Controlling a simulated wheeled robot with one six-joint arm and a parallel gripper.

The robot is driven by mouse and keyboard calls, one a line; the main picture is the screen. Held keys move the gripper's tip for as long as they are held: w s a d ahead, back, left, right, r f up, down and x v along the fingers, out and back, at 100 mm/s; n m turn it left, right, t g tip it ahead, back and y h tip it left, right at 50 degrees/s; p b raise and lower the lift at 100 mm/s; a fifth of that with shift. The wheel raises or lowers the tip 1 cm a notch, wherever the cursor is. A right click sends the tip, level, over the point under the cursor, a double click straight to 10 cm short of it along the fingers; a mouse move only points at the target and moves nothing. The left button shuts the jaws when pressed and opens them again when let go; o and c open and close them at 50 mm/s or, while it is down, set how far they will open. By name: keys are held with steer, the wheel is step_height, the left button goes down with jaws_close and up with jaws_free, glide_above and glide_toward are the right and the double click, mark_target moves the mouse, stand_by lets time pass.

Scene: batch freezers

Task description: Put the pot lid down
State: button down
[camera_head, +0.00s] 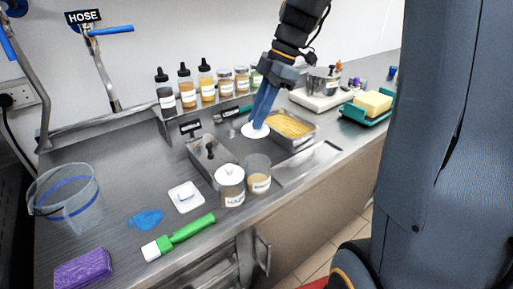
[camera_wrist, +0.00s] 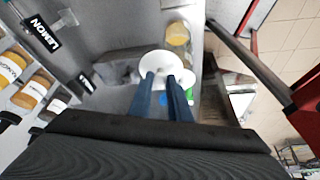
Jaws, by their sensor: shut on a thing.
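My gripper (camera_head: 259,122) is shut on a round white pot lid (camera_head: 251,132) and holds it above the counter, beside the pan of yellow strips. In the wrist view, the lid (camera_wrist: 154,62) lies at the tips of my two blue fingers (camera_wrist: 167,79). I cannot tell its exact height. An open glass pot (camera_head: 258,178) with pale brown contents stands nearer the front edge; an uncovered pot with yellow-brown contents also shows in the wrist view (camera_wrist: 177,34). Next to it is a labelled pot with a white lid (camera_head: 230,187).
A steel pan of yellow strips (camera_head: 311,139) and a steel bin (camera_head: 201,162) flank the lid. A white square dish (camera_head: 186,197), blue puddle (camera_head: 145,219), green-handled brush (camera_head: 190,229), clear jug (camera_head: 66,193) and purple sponge (camera_head: 84,269) occupy the left. Bottles (camera_head: 187,94) line the rear shelf.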

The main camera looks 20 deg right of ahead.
steer(key=w+d+f+m+t+h+p, duration=0.1)
steer(key=w+f+m, duration=0.2)
steer(key=f+m, duration=0.1)
steer(key=w+d+f+m+t+h+p, duration=0.1)
steer(key=w+f+m, duration=0.3)
steer(key=m, duration=0.1)
steer(key=w+d+f+m+t+h, duration=0.1)
steer(key=w+f+m+t, duration=0.1)
steer(key=w+f+m, duration=0.2)
steer(key=shift+d+f+m+p, duration=0.2)
steer(key=shift+f+m+p, duration=0.25)
steer(key=shift+m, duration=0.15)
steer(key=shift+w+f, duration=0.1)
steer(key=shift+f, duration=2.2)
steer(key=shift+f+b, duration=0.1)
steer(key=shift+b, duration=0.25)
steer(key=c, duration=2.1)
jaws_free()
steer(key=o, duration=0.4)
steer(key=shift+o, duration=0.2)
